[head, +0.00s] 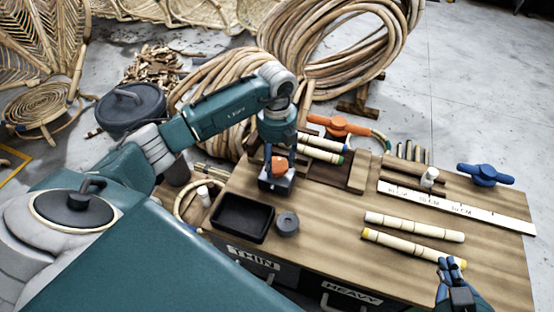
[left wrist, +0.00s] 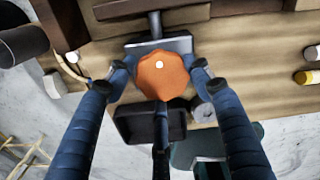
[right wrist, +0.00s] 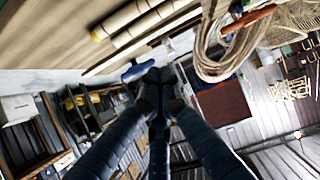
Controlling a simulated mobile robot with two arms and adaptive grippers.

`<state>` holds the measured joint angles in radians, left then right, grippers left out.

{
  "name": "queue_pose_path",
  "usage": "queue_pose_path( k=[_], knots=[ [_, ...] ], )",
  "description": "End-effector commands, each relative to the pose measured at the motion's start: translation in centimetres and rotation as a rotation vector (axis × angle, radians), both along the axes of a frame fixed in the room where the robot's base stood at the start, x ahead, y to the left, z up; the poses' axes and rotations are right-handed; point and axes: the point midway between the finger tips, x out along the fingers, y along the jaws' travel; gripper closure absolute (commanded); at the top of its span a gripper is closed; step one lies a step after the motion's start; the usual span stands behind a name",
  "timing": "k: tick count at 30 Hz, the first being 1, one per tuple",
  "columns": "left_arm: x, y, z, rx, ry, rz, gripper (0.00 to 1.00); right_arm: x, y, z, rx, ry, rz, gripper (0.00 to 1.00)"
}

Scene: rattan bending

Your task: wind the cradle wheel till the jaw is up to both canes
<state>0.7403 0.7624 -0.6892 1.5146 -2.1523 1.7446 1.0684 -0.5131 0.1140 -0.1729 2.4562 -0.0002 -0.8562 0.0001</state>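The cradle wheel is an orange many-sided knob (head: 280,165) at the table's left end. In the left wrist view the knob (left wrist: 160,80) has a white dot and a shaft running to a grey metal block (left wrist: 172,43). My left gripper (left wrist: 160,68) is around it, with fingers closed against its sides. Two pale canes (head: 325,142) with a green-marked end lie in the wooden cradle (head: 357,175), partly behind my left wrist. The jaw is hidden there, so its gap to the canes cannot be seen. My right gripper (head: 451,264) is empty over the table's front right, fingertips together.
Two loose canes (head: 414,226) lie mid-table, one yellow-ended. A black tray (head: 243,218) and dark round piece (head: 287,223) sit near the wheel. Cane coils (head: 335,50) stand beyond.

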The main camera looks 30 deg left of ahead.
Motion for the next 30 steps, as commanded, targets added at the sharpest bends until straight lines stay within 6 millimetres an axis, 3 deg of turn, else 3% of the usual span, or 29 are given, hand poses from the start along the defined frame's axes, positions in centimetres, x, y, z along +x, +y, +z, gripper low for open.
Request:
queue_pose_path(
  k=[3,23,30],
  knots=[
    [0.3,0.0,0.1,0.000,-0.010,0.002,0.75,0.0,0.0,0.0,0.000,0.001,0.000,1.00],
    [0.6,0.1,0.3,0.002,-0.020,-0.065,0.76,-0.8,-0.4,-1.1,-0.013,0.056,-0.006,1.00],
    [0.8,0.2,0.6,0.004,-0.022,-0.174,0.76,-2.6,-1.2,-2.8,-0.038,0.160,-0.012,1.00]
  ],
)
